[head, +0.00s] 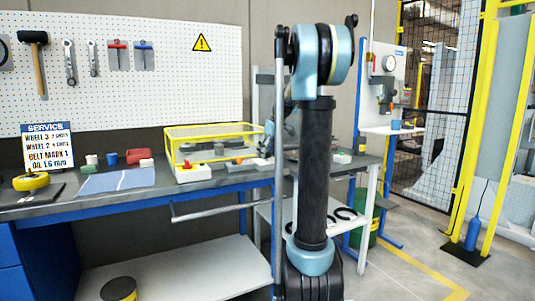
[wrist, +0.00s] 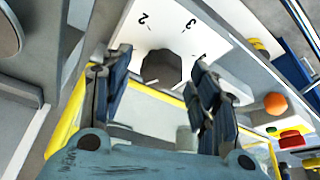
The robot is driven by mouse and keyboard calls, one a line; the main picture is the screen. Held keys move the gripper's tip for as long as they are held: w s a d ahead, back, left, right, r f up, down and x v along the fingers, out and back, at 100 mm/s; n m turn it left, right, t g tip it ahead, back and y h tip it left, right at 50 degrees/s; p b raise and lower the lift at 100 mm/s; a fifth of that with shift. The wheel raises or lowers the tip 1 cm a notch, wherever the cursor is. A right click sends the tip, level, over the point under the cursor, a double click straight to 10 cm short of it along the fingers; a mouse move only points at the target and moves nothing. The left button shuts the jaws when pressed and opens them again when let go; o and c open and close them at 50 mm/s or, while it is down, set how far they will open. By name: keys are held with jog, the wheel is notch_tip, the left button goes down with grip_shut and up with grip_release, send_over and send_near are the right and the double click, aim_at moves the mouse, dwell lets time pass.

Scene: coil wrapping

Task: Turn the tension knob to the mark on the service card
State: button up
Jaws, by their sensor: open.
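The service card (head: 47,140) stands at the back left of the bench in the head view and carries a line reading "BELT MARK 1". In the wrist view a dark faceted knob (wrist: 162,68) sits on a white panel (wrist: 150,30) with printed marks, one of them a 2. My gripper (wrist: 160,62) is open, with one finger on each side of the knob; contact is not visible. In the head view my arm hides the knob.
A yellow-framed clear box (head: 212,143) stands on the bench (head: 110,205). A blue mat (head: 115,181) and small blocks lie on the bench's left.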

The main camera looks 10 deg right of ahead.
jog(key=c, duration=1)
jog(key=shift+c, duration=0.2)
jog(key=m+t+h, duration=0.1)
jog(key=m, duration=0.2)
jog(key=shift+m, duration=0.3)
jog(key=shift+a+m+h, duration=0.15)
jog(key=shift+m+h, duration=0.55)
jog(key=shift+m, duration=0.9)
jog(key=o, duration=1)
jog(key=shift+o, duration=0.2)
